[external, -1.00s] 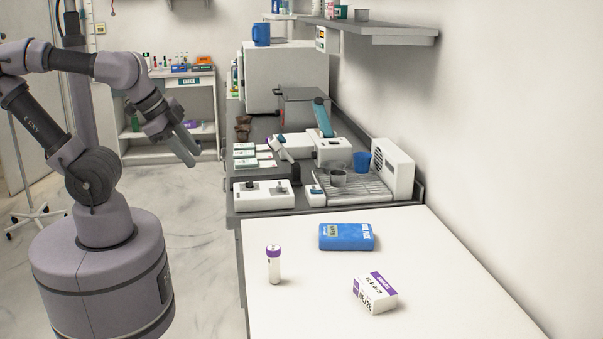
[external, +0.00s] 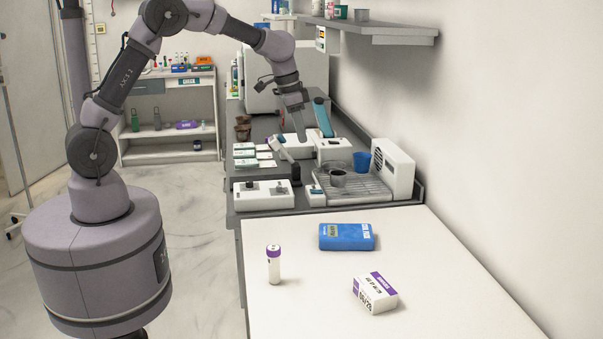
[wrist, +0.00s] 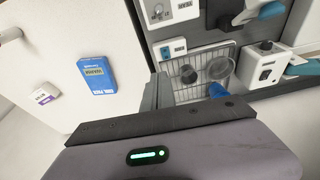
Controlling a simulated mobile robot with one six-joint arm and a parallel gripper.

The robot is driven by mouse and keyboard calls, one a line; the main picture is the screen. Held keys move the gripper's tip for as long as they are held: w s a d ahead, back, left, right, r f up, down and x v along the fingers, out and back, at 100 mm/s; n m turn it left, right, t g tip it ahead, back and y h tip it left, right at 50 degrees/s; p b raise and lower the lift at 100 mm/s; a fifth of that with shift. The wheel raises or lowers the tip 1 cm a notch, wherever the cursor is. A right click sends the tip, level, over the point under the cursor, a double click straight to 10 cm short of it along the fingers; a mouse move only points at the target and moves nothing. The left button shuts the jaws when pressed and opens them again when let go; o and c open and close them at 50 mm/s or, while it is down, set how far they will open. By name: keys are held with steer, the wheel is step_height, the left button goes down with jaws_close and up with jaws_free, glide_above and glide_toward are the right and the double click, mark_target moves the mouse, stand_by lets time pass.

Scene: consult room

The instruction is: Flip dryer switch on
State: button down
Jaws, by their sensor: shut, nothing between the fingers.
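The dryer looks to be the white unit with a round side vent (external: 393,168), at the right end of a wire rack (external: 352,190). A small white and blue box (external: 315,195) stands at the rack's left end and may carry the switch; it also shows in the wrist view (wrist: 171,48). Its on or off position is too small to tell. My gripper (external: 301,137) is shut and empty, pointing down over the counter behind the rack, near the white devices. In the wrist view my gripper (wrist: 158,92) is seen apart from the small box.
A grey cup (external: 338,179) and a blue cup (external: 362,161) stand on the rack. A white control box (external: 262,194) is to its left. A white device with a teal handle (external: 323,118) stands close to my gripper. A wall shelf (external: 385,32) hangs above.

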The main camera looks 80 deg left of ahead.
mark_target(313, 191)
steer(key=shift+w+a+f, duration=0.35)
steer(key=shift+a+f, duration=0.15)
steer(key=shift+f, duration=0.05)
steer(key=shift+w+a+f, duration=0.3)
steer(key=shift+a+f, duration=0.15)
steer(key=shift+f, duration=0.05)
steer(key=b+x, duration=0.1)
steer(key=x, duration=0.3)
steer(key=b+x, duration=0.1)
steer(key=x, duration=0.3)
steer(key=s+b+x, duration=0.1)
steer(key=b+x, duration=0.1)
steer(key=x, duration=0.2)
steer(key=shift+d+f, duration=0.15)
steer(key=shift+f, duration=0.9)
